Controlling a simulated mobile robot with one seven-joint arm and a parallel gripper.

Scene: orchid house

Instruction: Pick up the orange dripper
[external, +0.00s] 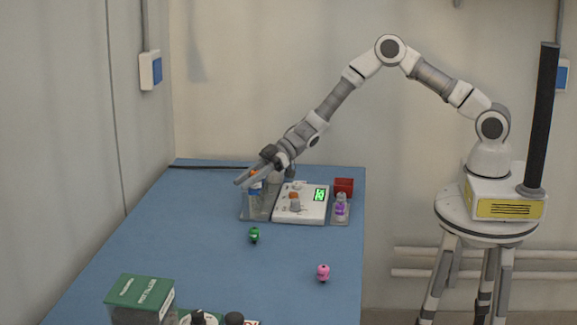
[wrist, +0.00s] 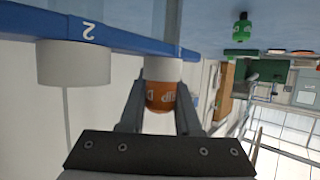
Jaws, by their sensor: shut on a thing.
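The orange dripper (wrist: 163,97) is between my gripper's fingers in the wrist view, with pale lettering on its orange part and a white section beyond it. My gripper (wrist: 161,90) is shut on it, one finger on each side. In the external view my gripper (external: 244,181) is at the back left of the blue table, above the clear tray, and a little orange (external: 254,172) shows by the fingers. I cannot tell whether the dripper is clear of the tray. Another orange-topped item (external: 294,199) stands on the white scale.
The white scale (external: 312,211) has a lit green display. A clear tray (external: 247,215) holds bottles on its left; a purple-labelled bottle (external: 341,208) and red box (external: 344,186) are right. Green (external: 254,234) and pink (external: 323,272) small figures stand forward. A green box (external: 140,292) is front left.

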